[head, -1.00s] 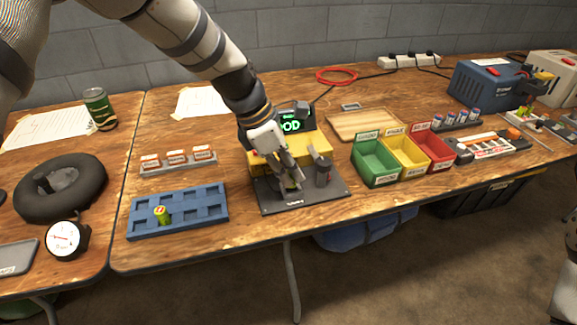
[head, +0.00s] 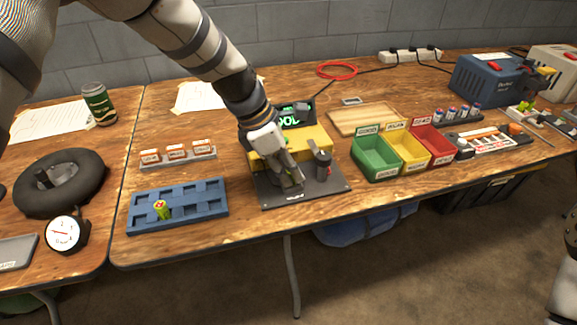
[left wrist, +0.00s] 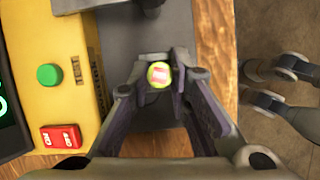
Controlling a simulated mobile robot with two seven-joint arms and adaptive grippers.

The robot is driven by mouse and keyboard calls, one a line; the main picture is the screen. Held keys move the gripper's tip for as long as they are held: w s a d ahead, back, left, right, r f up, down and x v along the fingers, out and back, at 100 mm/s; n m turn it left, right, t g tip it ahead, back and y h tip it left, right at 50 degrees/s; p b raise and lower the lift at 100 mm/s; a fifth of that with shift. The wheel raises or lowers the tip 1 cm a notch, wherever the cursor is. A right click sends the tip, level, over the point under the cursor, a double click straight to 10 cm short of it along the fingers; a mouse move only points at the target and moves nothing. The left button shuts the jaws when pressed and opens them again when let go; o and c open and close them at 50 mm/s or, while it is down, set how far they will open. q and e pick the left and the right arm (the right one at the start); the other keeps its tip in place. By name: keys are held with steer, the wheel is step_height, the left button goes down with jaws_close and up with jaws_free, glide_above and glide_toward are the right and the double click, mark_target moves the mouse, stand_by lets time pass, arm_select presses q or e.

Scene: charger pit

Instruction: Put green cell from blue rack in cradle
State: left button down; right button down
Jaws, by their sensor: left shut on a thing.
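My left gripper (head: 290,182) is over the dark base plate (head: 330,192) in front of the yellow tester (head: 310,140). The fingers hide the cell in the head view. I cannot tell whether the cell touches a cradle, as the fingers cover that spot. The blue rack (head: 205,208) lies at the left, with another green cell (head: 162,210) standing in it. My right gripper is not in view.
A dark post (head: 323,166) stands on the plate right of the gripper. Green (head: 376,165), yellow (head: 406,155) and red (head: 435,148) bins stand to the right. The tester's green button (left wrist: 49,74) and red switch (left wrist: 61,137) are beside the gripper.

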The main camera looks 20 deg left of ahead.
arm_select(q)
steer(key=shift+f, duration=0.25)
stand_by(0.5)
steer(key=c, duration=1.4)
jaws_free()
steer(key=shift+r+p, duration=1)
steer(key=shift+r, duration=2.55)
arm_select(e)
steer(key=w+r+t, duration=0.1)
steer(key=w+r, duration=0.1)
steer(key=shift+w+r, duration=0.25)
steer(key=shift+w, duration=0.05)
